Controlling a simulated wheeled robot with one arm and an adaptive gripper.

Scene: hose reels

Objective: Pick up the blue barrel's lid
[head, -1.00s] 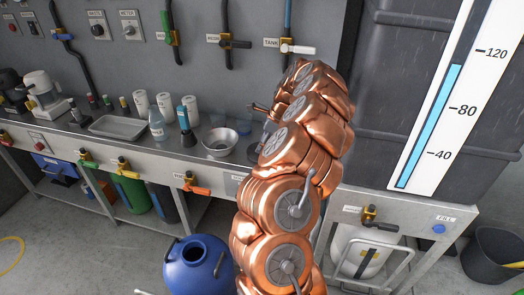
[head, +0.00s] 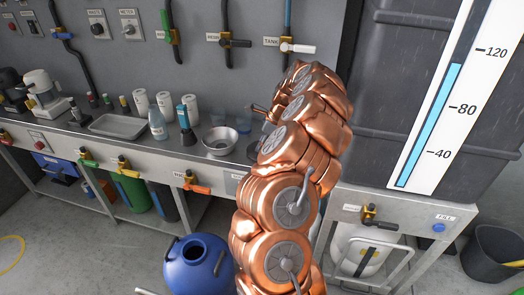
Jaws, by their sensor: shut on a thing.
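The blue barrel (head: 184,275) stands on the floor at the bottom, left of my copper arm. A round dark opening (head: 195,251) shows in its top, and no lid covers it. I cannot make out the lid anywhere. My arm rises through the middle and bends away at the top, so its far end is hidden behind its own links. A slim dark and copper piece (head: 259,109) juts out left from behind the arm, above the bench. I cannot tell what it belongs to. My gripper's fingers and anything in them are hidden.
A steel bench (head: 107,152) runs along the wall with a tray (head: 115,125), a metal bowl (head: 220,141), bottles and paper rolls. Taps stick out from its front. A grey tank (head: 395,100) stands at right, and a black bin (head: 488,255) is on the floor.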

